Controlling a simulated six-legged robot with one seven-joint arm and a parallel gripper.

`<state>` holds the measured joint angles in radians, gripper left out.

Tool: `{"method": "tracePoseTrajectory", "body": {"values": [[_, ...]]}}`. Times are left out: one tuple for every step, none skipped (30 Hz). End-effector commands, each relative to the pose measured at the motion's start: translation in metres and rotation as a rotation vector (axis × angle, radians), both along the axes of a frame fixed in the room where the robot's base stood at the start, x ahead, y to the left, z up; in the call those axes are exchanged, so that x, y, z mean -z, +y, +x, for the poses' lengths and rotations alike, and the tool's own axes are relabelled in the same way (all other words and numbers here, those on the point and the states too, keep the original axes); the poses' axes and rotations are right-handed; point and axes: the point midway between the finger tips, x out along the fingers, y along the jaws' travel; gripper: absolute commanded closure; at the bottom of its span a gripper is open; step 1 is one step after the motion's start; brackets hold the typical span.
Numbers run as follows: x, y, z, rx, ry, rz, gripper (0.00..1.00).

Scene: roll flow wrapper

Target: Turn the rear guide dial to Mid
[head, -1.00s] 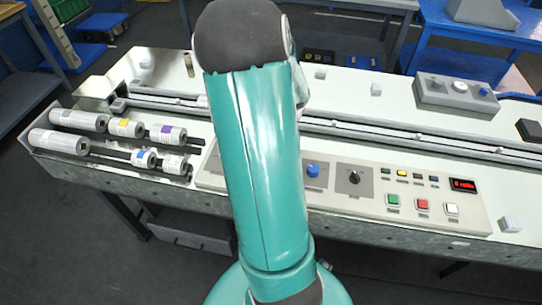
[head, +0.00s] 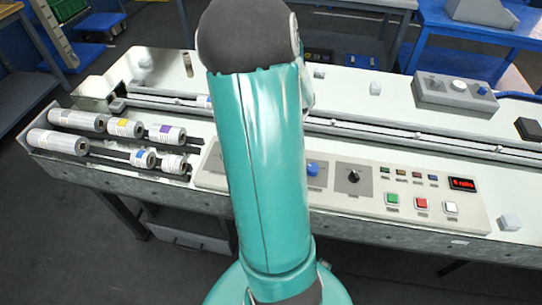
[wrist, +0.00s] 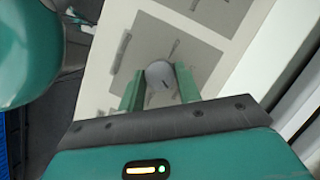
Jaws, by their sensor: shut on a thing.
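In the wrist view, a round light-grey dial (wrist: 159,73) with a short dark pointer mark sits on a grey plate of the pale control panel (wrist: 99,88). My gripper (wrist: 160,86) has its two green fingers on either side of the dial and is shut on it. The printing around the dial is too small to read, so I cannot tell which setting it points to. In the head view, my teal arm hides the gripper and this dial; the panel (head: 430,190) shows to the right of the arm.
A blue knob (head: 313,169) and a black knob (head: 354,177) stand right of my arm. Further right are green (head: 392,198), red (head: 421,204) and white (head: 451,208) buttons and a red display (head: 462,184). Several rolls (head: 80,119) lie on the left.

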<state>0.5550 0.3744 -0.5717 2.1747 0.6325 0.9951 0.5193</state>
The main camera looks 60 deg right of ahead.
Motion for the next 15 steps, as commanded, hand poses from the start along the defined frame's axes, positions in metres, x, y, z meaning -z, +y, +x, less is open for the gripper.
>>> {"method": "tracePoseTrajectory", "body": {"values": [[0.0000, -0.0009, 0.0003, 0.001, -0.001, -0.003, 0.89], [0.0000, -0.0009, 0.0002, 0.001, -0.001, -0.003, 0.60], [-0.0001, -0.0008, 0.0002, 0.001, -0.001, -0.003, 0.53], [0.0000, -0.0007, 0.0002, 0.000, 0.000, -0.002, 0.47], [0.0000, -0.0007, 0.0002, 0.000, 0.000, -0.002, 0.45], [0.0001, -0.0006, 0.0001, 0.000, 0.000, -0.001, 0.45], [0.0001, -0.0005, 0.0001, 0.000, 0.000, -0.001, 0.45], [0.0001, -0.0005, 0.0001, -0.001, -0.001, -0.002, 0.45], [0.0000, -0.0004, 0.0000, -0.001, 0.000, -0.001, 0.45], [0.0000, -0.0004, 0.0000, -0.001, 0.000, -0.001, 0.45], [0.0001, -0.0003, 0.0000, -0.001, 0.000, -0.001, 0.45], [-0.0001, -0.0003, 0.0000, -0.001, 0.000, -0.001, 0.45], [-0.0005, -0.0005, 0.0000, -0.001, 0.000, -0.001, 0.45], [-0.0014, -0.0009, -0.0002, -0.001, -0.001, -0.002, 0.45], [-0.0033, -0.0017, -0.0004, -0.001, -0.001, -0.002, 0.45]]}}
